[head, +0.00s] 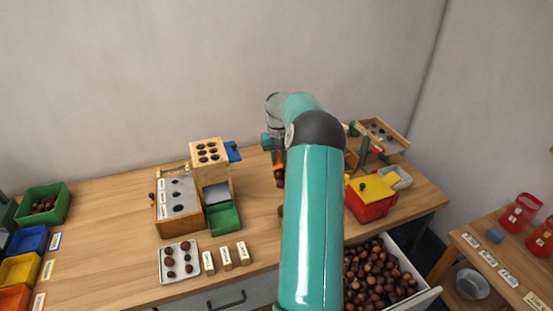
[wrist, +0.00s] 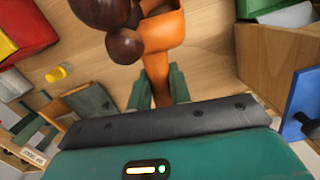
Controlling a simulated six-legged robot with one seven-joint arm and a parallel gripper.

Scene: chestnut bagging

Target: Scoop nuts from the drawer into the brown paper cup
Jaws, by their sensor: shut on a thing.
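My gripper (wrist: 158,92) is shut on the handle of an orange scoop (wrist: 160,35), held above the wooden table. The scoop carries dark brown nuts (wrist: 125,47) at its bowl. In the head view the scoop (head: 279,177) shows just left of my arm, which hides most of my gripper. The open drawer (head: 427,297) at the lower right holds many brown nuts (head: 378,277); my arm covers its left part. A small brown edge (head: 280,211) shows beside my arm, below the scoop. I cannot tell whether it is the paper cup.
A wooden box with holes (head: 209,152) and a green tray (head: 223,217) stand left of my arm. A metal tray with nuts (head: 179,262) and labelled blocks (head: 227,257) lie at the front. A red box with a yellow lid (head: 371,198) stands right.

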